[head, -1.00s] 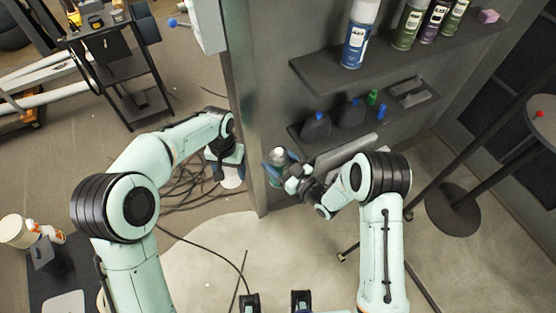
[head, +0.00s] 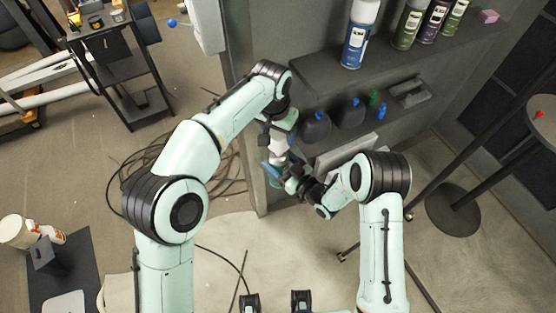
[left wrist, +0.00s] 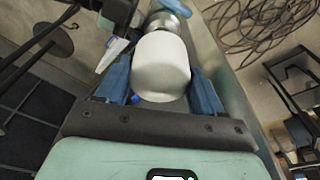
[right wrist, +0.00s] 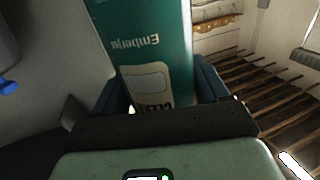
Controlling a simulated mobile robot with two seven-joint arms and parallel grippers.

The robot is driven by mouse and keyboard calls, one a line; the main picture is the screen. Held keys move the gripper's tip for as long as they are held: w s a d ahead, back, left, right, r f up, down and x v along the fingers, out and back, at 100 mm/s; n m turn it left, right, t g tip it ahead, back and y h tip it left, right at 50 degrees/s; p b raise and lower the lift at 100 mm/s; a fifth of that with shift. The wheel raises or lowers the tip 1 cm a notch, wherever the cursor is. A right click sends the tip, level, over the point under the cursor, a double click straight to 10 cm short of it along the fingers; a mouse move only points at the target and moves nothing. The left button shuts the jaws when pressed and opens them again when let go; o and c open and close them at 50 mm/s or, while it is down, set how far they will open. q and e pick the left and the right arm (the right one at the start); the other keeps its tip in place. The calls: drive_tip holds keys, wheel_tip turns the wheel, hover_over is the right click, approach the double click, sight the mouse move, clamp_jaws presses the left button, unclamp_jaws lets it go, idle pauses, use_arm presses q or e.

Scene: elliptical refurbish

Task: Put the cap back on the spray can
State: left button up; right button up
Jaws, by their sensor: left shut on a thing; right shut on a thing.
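My left gripper (left wrist: 163,95) is shut on the white cap (left wrist: 160,65), which sits between its blue fingers. My right gripper (right wrist: 163,92) is shut on the teal spray can (right wrist: 150,45), whose printed label faces the right wrist camera. In the left wrist view the can's silvery top (left wrist: 170,8) shows just beyond the cap, roughly in line with it. I cannot tell whether cap and can touch. In the head view the left gripper (head: 274,168) is close above the right gripper (head: 290,178), and mostly hides the can.
A dark shelf (head: 330,82) holds several upright spray cans, including a blue one (head: 357,40). Dark bottles (head: 316,127) stand on the lower shelf (head: 345,140), close to my grippers. A grey panel edge (head: 250,150) rises just left of them. Open floor lies in front.

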sight(279, 168)
use_arm(q)
drive_tip(key=shift+f, duration=0.1)
drive_tip(key=shift+f, duration=1.95)
drive_tip(key=shift+f, duration=0.85)
drive_tip(key=shift+f, duration=0.7)
drive_tip(key=o, duration=1)
drive_tip(key=shift+r, duration=0.1)
